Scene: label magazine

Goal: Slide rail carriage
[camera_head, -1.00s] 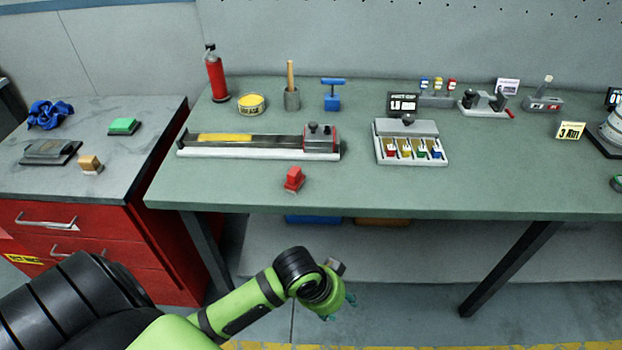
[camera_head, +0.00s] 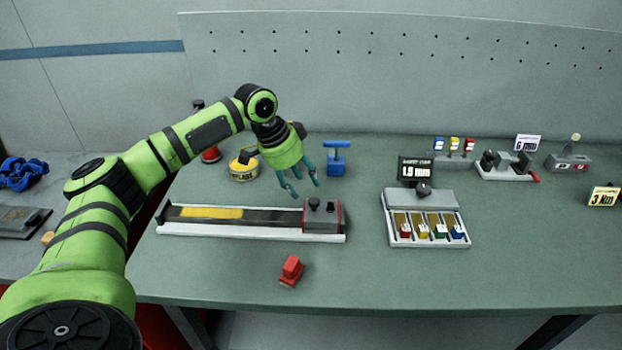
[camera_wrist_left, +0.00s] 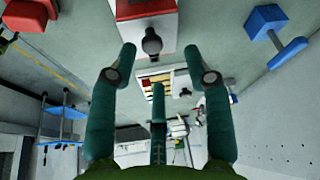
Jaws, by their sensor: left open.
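The rail (camera_head: 220,231) is a long white-edged dark track with a yellow strip along its left part, lying on the green bench. The carriage (camera_head: 323,222) is a grey and red block with dark knobs on top, at the rail's right end. It also shows at the top of the left wrist view (camera_wrist_left: 145,12), with one dark knob facing the camera. My left gripper (camera_head: 302,190) is above and slightly behind the carriage, fingers spread, pointing down and empty. Its fingers show apart in the left wrist view (camera_wrist_left: 160,70). My right gripper is not in view.
A red block (camera_head: 291,270) lies in front of the rail. A blue T-handled tool (camera_head: 336,160) and a yellow tin (camera_head: 244,165) stand behind it. A tray of coloured pieces (camera_head: 426,220) is to the right. Bench between carriage and tray is clear.

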